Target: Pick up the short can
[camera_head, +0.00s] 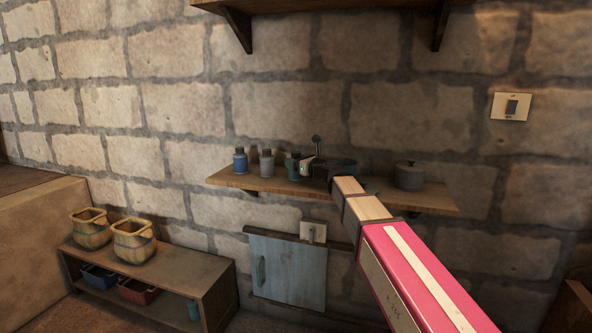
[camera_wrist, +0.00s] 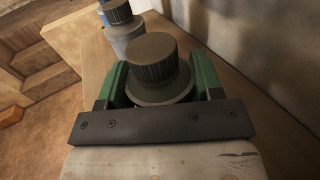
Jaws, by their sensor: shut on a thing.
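My gripper (camera_head: 295,166) is at the wall shelf (camera_head: 234,181), in the left half of its row of things. In the wrist view its green fingers (camera_wrist: 162,84) are closed on both sides of a short can with a dark ribbed cap (camera_wrist: 153,62). The can looks upright, and its lower body is hidden by the gripper. I cannot tell whether its base touches the shelf. A grey bottle (camera_head: 266,164) with a dark cap stands just left of the gripper; it also shows beyond the held can in the wrist view (camera_wrist: 126,36).
A blue bottle (camera_head: 240,161) stands at the shelf's left end. A grey lidded pot (camera_head: 409,176) stands at the right, with bare shelf beyond it. The stone wall is close behind. A low bench (camera_head: 185,270) with two baskets (camera_head: 133,241) stands below left.

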